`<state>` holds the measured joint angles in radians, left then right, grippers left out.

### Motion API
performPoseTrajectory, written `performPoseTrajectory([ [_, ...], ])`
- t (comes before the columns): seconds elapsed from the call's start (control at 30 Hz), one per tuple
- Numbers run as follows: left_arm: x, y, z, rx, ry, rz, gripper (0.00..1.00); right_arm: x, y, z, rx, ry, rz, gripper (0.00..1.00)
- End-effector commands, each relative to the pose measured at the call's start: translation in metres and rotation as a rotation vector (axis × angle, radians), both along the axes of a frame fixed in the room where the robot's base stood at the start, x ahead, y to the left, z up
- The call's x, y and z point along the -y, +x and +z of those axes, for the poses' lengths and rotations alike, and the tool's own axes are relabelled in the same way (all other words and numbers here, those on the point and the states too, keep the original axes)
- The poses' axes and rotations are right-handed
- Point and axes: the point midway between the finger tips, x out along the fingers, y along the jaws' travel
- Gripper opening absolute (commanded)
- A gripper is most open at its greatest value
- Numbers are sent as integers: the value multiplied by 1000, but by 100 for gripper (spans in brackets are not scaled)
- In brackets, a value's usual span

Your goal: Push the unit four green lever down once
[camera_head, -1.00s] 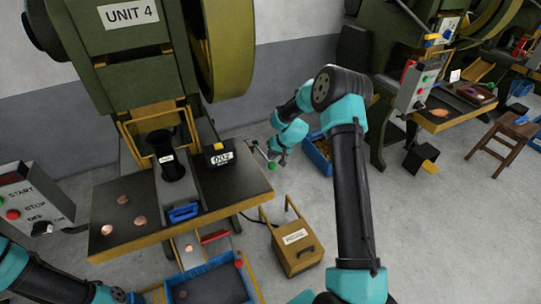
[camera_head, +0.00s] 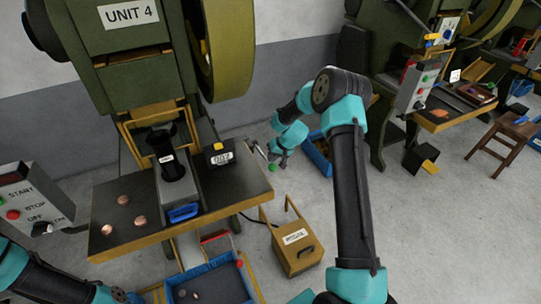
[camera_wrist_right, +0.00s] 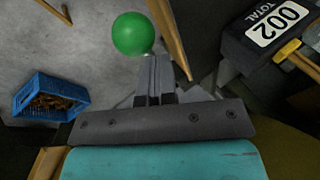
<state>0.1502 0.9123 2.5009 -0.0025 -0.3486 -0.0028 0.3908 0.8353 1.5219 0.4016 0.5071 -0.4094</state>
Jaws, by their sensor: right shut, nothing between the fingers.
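The unit four press (camera_head: 120,60) stands at the left. Its green lever knob (camera_head: 272,168) is at the end of a thin rod to the right of the press table. In the right wrist view the green knob (camera_wrist_right: 133,33) is just beyond and left of the fingertips. My right gripper (camera_head: 277,156) is shut and empty, close above the knob in the head view; I cannot tell whether they touch. The shut fingers show in the right wrist view (camera_wrist_right: 155,65). My left arm enters at the lower left; its gripper is out of view.
A counter reading 002 (camera_wrist_right: 278,25) is at the right of the wrist view. A yellow pedal box (camera_head: 297,250) stands on the floor. Copper discs (camera_head: 138,220) lie on the press table (camera_head: 110,246). A blue crate (camera_wrist_right: 50,97) and a blue tray (camera_head: 210,285) are nearby.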

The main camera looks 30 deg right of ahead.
Motion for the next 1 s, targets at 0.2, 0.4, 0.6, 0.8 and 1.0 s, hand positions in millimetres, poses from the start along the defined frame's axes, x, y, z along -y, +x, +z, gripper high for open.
performPoseTrajectory([
  [0.2,0,0,0,0,0,0,42,0,-1,-2,-3,1,1,0],
  [0.4,0,0,0,0,0,0,42,0,-1,-2,-3,1,1,0],
  [0.6,0,0,0,0,0,0,42,0,-1,-2,-3,1,1,0],
  [0.8,0,0,0,0,0,0,42,0,0,0,-2,1,0,0],
  [1.0,0,0,0,0,0,0,42,0,3,8,0,1,0,0],
])
